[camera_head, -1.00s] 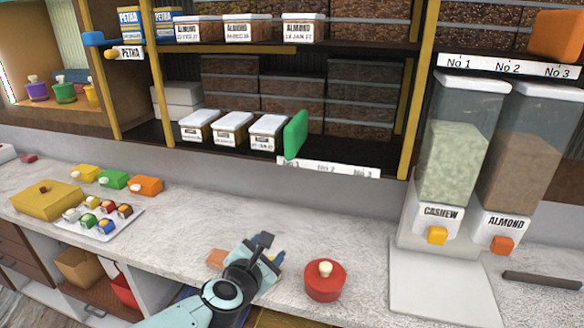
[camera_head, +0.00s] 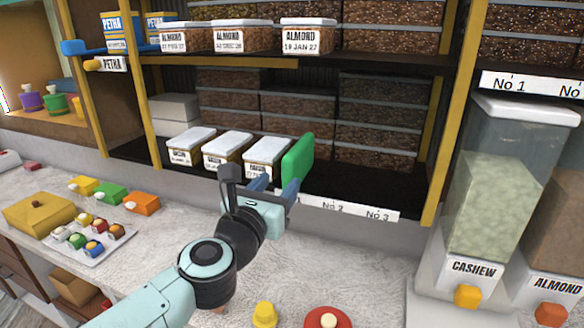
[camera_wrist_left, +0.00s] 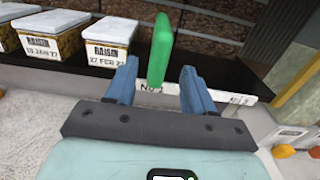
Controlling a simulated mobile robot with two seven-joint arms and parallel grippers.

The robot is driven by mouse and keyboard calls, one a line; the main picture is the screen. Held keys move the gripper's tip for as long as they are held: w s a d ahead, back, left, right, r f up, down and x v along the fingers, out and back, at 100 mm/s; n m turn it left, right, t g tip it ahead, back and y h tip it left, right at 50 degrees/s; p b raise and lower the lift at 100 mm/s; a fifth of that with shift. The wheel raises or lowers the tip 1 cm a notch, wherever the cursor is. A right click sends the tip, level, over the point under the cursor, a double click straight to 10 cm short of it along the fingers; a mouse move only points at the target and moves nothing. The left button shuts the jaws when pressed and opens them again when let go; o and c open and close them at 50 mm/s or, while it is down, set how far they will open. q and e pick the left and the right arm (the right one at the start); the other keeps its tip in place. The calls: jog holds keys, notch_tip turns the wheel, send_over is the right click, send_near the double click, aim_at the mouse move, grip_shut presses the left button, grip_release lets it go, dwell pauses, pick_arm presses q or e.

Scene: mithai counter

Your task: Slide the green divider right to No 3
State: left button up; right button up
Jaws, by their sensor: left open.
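The green divider (camera_head: 298,160) stands upright on the lower shelf, just right of a row of raisin boxes (camera_head: 264,157). It also shows in the left wrist view (camera_wrist_left: 160,50). The shelf-edge label strip (camera_head: 350,207) shows No 2 and No 3 to the right of the divider; No 1 is mostly hidden behind my gripper. My left gripper (camera_head: 262,190) is in front of the shelf edge, just short of the divider. In the wrist view its two blue fingers (camera_wrist_left: 158,90) are apart, with the divider in line between them beyond the tips. My right gripper is not in view.
The shelf floor right of the divider is bare, with stacked dark boxes (camera_head: 375,128) behind. A yellow post (camera_head: 452,120) bounds the right side. Dispensers (camera_head: 505,180) stand farther right. A red lidded pot (camera_head: 328,318) sits on the counter below.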

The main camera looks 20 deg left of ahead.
aim_at(292, 168)
pick_arm(q)
jog(key=w, duration=0.5)
jog(key=w+p, duration=0.1)
jog(key=w, duration=0.2)
jog(key=shift+w+a, duration=0.1)
jog(key=shift+a, duration=0.15)
grip_shut()
